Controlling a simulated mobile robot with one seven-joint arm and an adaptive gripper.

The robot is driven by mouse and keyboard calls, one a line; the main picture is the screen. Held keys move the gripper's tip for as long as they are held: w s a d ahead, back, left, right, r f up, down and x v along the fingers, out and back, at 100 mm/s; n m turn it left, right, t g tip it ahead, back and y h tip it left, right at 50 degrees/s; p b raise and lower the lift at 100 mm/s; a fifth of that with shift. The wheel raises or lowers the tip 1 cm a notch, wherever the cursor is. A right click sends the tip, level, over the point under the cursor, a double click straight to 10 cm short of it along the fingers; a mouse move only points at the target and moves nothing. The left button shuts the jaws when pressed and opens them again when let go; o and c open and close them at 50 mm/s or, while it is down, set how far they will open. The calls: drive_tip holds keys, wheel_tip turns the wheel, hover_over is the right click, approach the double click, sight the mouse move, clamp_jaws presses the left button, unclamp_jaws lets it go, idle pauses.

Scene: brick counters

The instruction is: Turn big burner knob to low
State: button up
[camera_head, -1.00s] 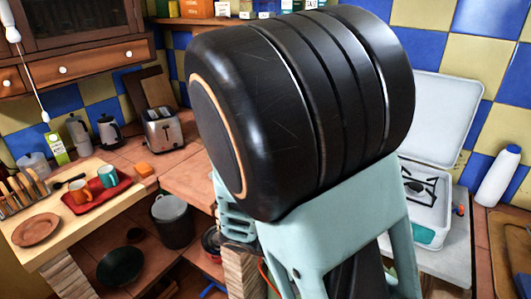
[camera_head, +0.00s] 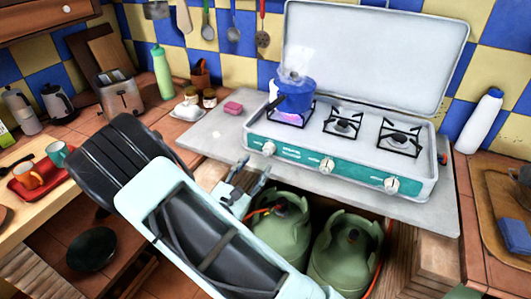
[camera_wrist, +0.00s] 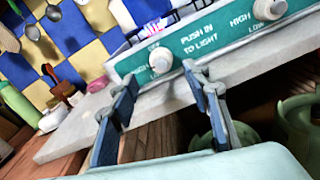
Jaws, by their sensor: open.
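A white camping stove (camera_head: 360,165) with a teal front panel and its lid up stands on the grey counter. Its front carries three white knobs: a left knob (camera_head: 268,148), a middle knob (camera_head: 327,166) and a right knob (camera_head: 391,185). A purple flame burns under the left burner. My gripper (camera_head: 252,168) is open and empty, below and in front of the left knob. In the wrist view, the left knob (camera_wrist: 161,61) lies just beyond and between the fingertips (camera_wrist: 158,82), apparently not gripped. The middle knob (camera_wrist: 270,8) is at upper right, near HIGH and LOW lettering.
A steaming blue pot (camera_head: 292,97) sits on the left burner. Green gas bottles (camera_head: 345,250) stand under the counter. A pink sponge (camera_head: 233,108) lies left of the stove, and a white bottle (camera_head: 480,120) stands right of it.

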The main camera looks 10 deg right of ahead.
sight(265, 153)
drive_tip(key=x, duration=0.7)
drive_tip(key=shift+d, duration=0.1)
drive_tip(key=c, duration=1.1)
